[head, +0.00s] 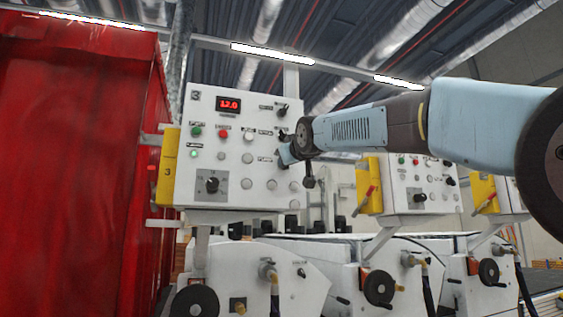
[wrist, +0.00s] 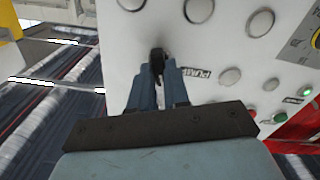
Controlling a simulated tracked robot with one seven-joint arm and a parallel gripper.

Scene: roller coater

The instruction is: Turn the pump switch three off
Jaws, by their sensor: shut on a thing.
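The white control panel marked 3 (head: 232,168) hangs in the middle left of the head view, with a red display reading 12.0. My gripper (head: 287,156) is at the panel's lower right edge. In the wrist view my gripper (wrist: 157,78) is shut on a black switch (wrist: 157,56) that stands out from the panel. A label reading PUMP (wrist: 197,73) is beside the switch. In the head view the gripper hides this switch. The switch's exact angle is hard to tell.
Other black knobs (head: 283,109) sit higher on the panel, and a large dial (head: 212,184) is at lower left. A red cabinet wall (head: 75,150) stands at left. A second panel (head: 409,185) is at right, behind my arm. Coater machines (head: 240,275) stand below.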

